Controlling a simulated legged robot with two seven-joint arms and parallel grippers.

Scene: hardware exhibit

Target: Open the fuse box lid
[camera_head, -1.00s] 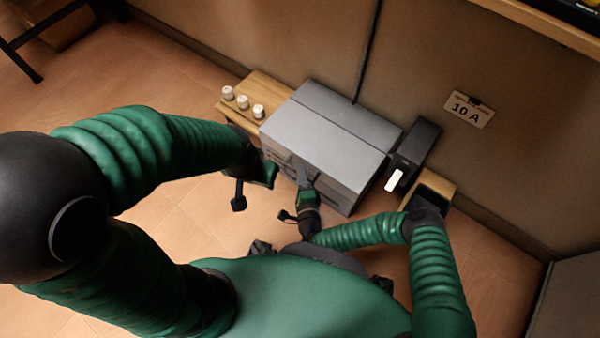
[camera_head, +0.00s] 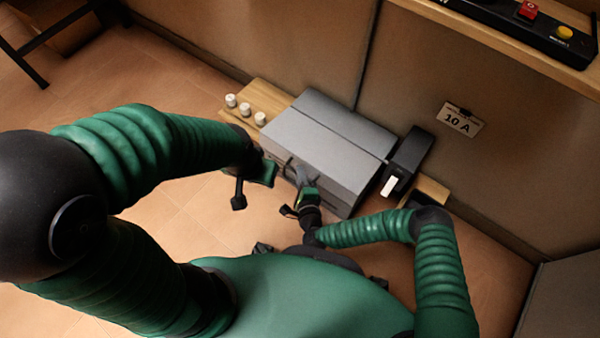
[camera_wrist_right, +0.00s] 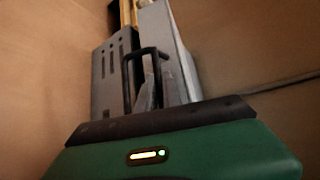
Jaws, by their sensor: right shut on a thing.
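The fuse box is a grey metal box (camera_head: 345,135) on the floor against the wall. Its lid (camera_head: 315,150) looks down over the box; a small gap cannot be ruled out. My right gripper (camera_head: 303,178) is at the front face and shut on the dark handle. In the right wrist view the black loop handle (camera_wrist_right: 128,75) stands out from the slotted grey front, with the gripper's fingers (camera_wrist_right: 158,85) at it. My left gripper (camera_head: 256,182) hangs beside the box's front left corner, apart from the handle; its jaws are unclear.
A wooden board (camera_head: 262,97) with three white knobs lies left of the box. A black unit with a white switch (camera_head: 408,160) and an open wooden box (camera_head: 432,190) stand right. A "10 A" sign (camera_head: 460,120) is on the wall below a shelf (camera_head: 500,45).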

